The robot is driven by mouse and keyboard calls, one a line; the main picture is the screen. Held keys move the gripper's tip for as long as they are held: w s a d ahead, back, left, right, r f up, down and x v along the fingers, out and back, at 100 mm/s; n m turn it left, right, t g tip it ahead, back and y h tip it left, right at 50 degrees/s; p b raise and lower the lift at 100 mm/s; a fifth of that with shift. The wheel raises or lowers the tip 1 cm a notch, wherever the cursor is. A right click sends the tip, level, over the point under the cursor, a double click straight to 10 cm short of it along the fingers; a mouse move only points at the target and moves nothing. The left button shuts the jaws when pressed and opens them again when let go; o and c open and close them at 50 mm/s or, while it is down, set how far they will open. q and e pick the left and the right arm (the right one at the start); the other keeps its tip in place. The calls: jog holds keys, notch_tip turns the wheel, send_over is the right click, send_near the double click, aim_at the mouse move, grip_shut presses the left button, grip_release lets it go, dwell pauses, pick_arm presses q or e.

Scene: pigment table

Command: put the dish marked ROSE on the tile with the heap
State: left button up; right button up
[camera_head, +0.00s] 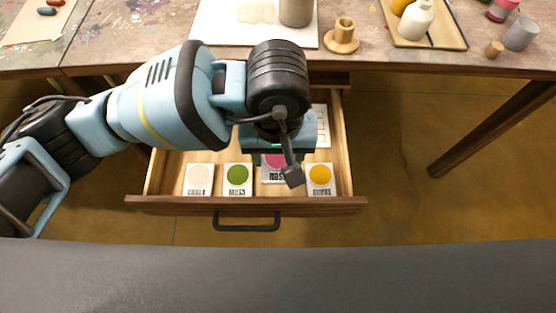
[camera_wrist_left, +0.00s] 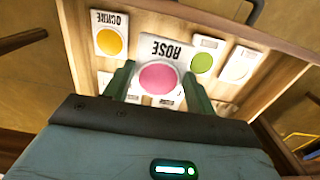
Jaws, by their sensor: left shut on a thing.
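The ROSE dish, a white square with a pink round (camera_head: 274,160), is in the open drawer area, partly hidden by my left arm. In the left wrist view the ROSE dish (camera_wrist_left: 158,77) sits between the two green fingers of my left gripper (camera_wrist_left: 160,84), which is shut on it. It looks larger and nearer than the other dishes there, so it seems raised a little above the drawer floor. My left gripper in the head view (camera_head: 278,150) is mostly hidden under its wrist. My right gripper is not in view.
The drawer (camera_head: 150,185) also holds the chalk dish (camera_head: 199,178), moss dish (camera_head: 237,175) and ochre dish (camera_head: 320,175).

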pick_arm(q)
jog(key=shift+r, duration=0.4)
jog(key=w+a+r, duration=0.1)
jog(key=a+r, duration=0.2)
jog(key=a, duration=0.7)
jog(key=w+a+r, duration=0.2)
jog(key=a, duration=0.9)
jog(key=shift+a+r, duration=0.25)
jog(key=shift+r, duration=0.15)
jog(key=shift+w+d, duration=0.1)
jog(key=shift+w, duration=0.05)
